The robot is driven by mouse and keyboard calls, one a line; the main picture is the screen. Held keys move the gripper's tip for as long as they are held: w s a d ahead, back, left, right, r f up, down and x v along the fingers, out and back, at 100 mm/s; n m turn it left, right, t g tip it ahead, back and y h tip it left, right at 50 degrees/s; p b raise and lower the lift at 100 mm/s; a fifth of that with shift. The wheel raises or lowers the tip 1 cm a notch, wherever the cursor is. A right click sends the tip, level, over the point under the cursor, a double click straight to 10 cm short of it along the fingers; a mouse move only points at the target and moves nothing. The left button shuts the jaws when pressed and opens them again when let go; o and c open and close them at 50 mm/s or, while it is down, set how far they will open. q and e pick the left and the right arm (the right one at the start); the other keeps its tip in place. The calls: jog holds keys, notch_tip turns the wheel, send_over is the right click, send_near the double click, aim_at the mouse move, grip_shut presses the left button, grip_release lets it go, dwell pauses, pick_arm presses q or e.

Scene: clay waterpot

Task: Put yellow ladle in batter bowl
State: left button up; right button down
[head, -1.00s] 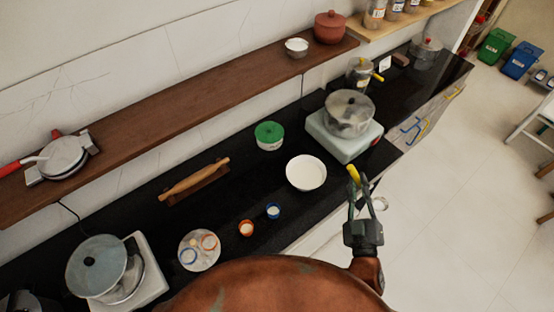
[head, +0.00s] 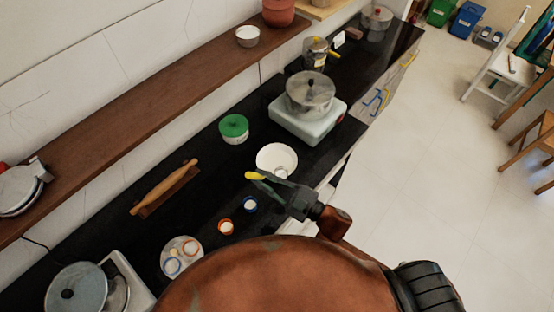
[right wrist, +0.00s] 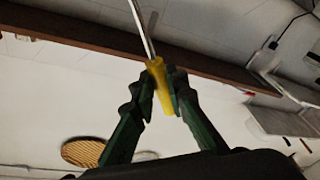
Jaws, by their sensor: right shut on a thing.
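The batter bowl is most likely the white round bowl (head: 268,154) on the black counter, in the middle of the head view. My right gripper (head: 262,179) is shut on the yellow ladle, whose yellow handle end (head: 251,175) sticks out past the fingertips. In the head view the gripper overlaps the near rim of the bowl; its height above the counter is hard to tell. The right wrist view shows the yellow handle (right wrist: 159,88) between the fingers and a metal shaft running up out of the picture. The ladle's scoop is not clearly visible. My left gripper is not in view.
A green-lidded tub (head: 234,127) stands behind the bowl. A lidded pot (head: 310,92) sits on a white stove (head: 300,124) to the right. A wooden shelf (head: 140,120) runs above.

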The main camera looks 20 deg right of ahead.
jog(key=shift+n+g+y, duration=0.6)
jog(key=shift+g+y, duration=0.1)
jog(key=w+d+f, duration=0.1)
jog(key=w+f, duration=0.3)
jog(key=f, duration=0.1)
jog(key=w+d+f, duration=0.2)
jog(key=w+f, duration=0.2)
jog(key=f, duration=0.1)
jog(key=w+d+f+b, duration=0.1)
jog(key=w+f, duration=0.3)
jog(key=shift+w+d+f, duration=0.15)
jog(key=shift+w+f, duration=0.25)
